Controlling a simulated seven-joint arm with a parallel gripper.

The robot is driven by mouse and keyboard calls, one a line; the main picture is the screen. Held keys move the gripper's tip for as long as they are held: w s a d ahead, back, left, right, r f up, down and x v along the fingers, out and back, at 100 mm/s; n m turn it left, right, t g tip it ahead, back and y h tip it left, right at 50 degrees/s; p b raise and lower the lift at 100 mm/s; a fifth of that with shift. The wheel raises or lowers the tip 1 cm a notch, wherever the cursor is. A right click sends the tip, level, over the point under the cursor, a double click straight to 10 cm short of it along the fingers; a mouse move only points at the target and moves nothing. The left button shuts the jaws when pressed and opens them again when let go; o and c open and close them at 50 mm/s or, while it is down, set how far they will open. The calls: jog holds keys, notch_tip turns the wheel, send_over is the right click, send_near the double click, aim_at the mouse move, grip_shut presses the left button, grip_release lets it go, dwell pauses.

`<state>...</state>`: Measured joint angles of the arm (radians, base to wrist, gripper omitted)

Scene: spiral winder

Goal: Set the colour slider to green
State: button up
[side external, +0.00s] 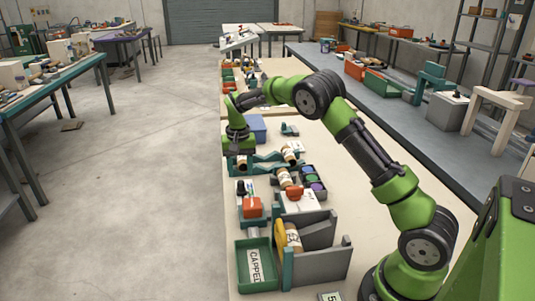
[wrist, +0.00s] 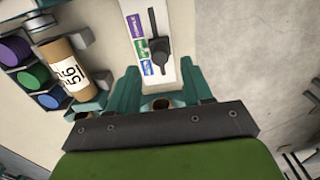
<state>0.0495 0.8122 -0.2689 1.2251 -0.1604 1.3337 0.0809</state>
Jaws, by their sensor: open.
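The colour slider (wrist: 158,55) is on a pale panel ahead of my gripper in the wrist view. Its purple (wrist: 137,25), green (wrist: 141,47) and blue (wrist: 146,68) labels run in a row. The black knob spans roughly the green-to-blue stretch; its exact setting is hard to tell. My gripper (wrist: 160,83) is open, with teal fingers apart and nothing held, just short of the slider. In the side view my gripper (side external: 238,150) is low over the bench, and the slider panel (side external: 242,188) is small and unclear.
A labelled cardboard tube (wrist: 65,68) lies left of the slider, beside purple, green and blue round pieces in a dark rack (wrist: 10,75). Bare bench lies right.

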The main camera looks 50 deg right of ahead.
aim_at(241, 181)
notch_tip(241, 181, up, 12)
jog(key=shift+f, duration=0.15)
dwell(0.3)
jog(key=s+a+r+n+t, duration=0.1)
jog(key=s+a, duration=0.3)
jog(key=s, duration=0.5)
jog(key=s+a+r+n+t+y, duration=0.1)
jog(key=s+a, duration=0.4)
jog(key=s, duration=0.5)
jog(key=s+a+r+n+t+y, duration=0.1)
jog(key=s+a+r+n+t, duration=0.2)
jog(key=s, duration=0.6)
jog(key=shift+s+a+r+t, duration=0.25)
jog(key=shift+a+t, duration=0.8)
jog(key=shift+t, duration=0.05)
